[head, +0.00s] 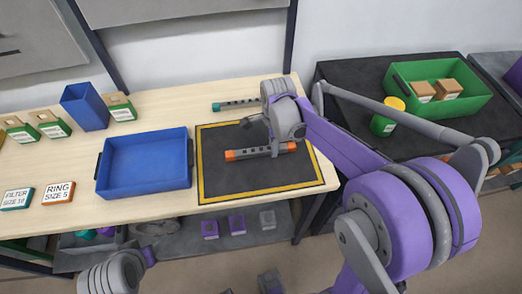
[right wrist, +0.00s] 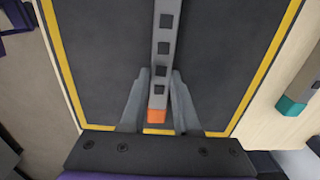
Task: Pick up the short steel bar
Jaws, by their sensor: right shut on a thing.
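A grey steel bar with orange ends and square holes (head: 250,154) is at the black mat with a yellow border (head: 220,185). My right gripper (head: 275,150) is shut on this bar near its right end. In the right wrist view the bar (right wrist: 163,65) runs between the two fingers (right wrist: 158,108), its orange end near the palm. Whether it touches the mat is unclear. A second grey bar with teal ends (head: 238,104) lies behind the mat, partly hidden by my right arm; its teal end also shows in the right wrist view (right wrist: 291,105).
A blue tray (head: 146,190) stands left of the mat. A tall blue bin (head: 85,108), small boxes and label cards (head: 58,193) are farther left. On the dark table at right are a green crate (head: 478,103) and a yellow-lidded green can (head: 384,123).

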